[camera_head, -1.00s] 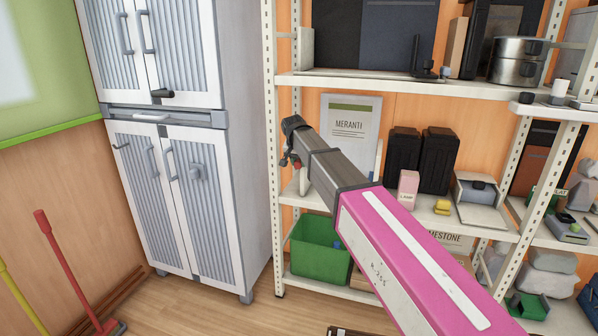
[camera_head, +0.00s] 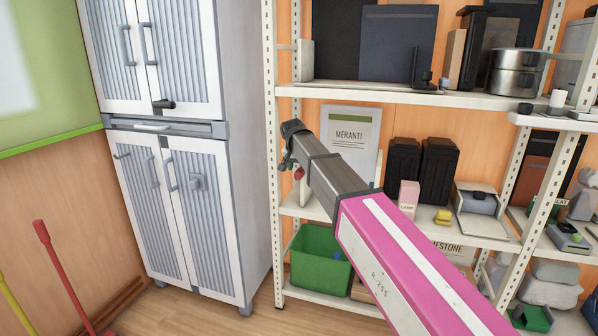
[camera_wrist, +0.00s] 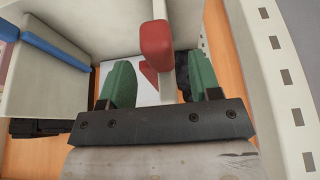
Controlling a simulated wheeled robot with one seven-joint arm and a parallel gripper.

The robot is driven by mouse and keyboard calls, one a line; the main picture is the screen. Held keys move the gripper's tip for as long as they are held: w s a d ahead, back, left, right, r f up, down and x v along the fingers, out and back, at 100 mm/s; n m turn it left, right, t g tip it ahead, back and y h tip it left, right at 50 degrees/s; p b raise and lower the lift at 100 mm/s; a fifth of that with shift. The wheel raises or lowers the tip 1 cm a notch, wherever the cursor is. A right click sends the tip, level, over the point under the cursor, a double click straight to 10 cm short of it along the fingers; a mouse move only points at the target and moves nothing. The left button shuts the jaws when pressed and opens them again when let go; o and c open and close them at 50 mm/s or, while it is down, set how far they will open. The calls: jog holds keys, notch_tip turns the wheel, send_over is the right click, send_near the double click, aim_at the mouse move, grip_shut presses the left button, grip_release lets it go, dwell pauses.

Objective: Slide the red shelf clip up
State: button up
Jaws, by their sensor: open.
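The red shelf clip (camera_wrist: 156,46) is in the upper middle of the wrist view, a rounded red block in front of a pale shelf part. My gripper (camera_wrist: 158,72) has its two green fingers spread, one on each side of the clip's lower end. I cannot tell whether either finger touches it. In the head view my gripper (camera_head: 288,160) is beside the left front upright of the shelf rack, between two shelf boards. A small red part (camera_head: 299,174), likely the clip, shows just below it there. My arm hides part of the shelf behind.
The rack's perforated upright (camera_wrist: 285,75) is close on the right in the wrist view. A blue-edged panel (camera_wrist: 55,48) is at left. In the head view, a grey cabinet (camera_head: 240,150) stands left of the rack, and a green crate (camera_head: 318,270) sits on the low shelf.

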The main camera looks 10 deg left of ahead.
jog(key=v, duration=0.8)
jog(key=shift+r, duration=0.15)
jog(key=shift+s, duration=0.1)
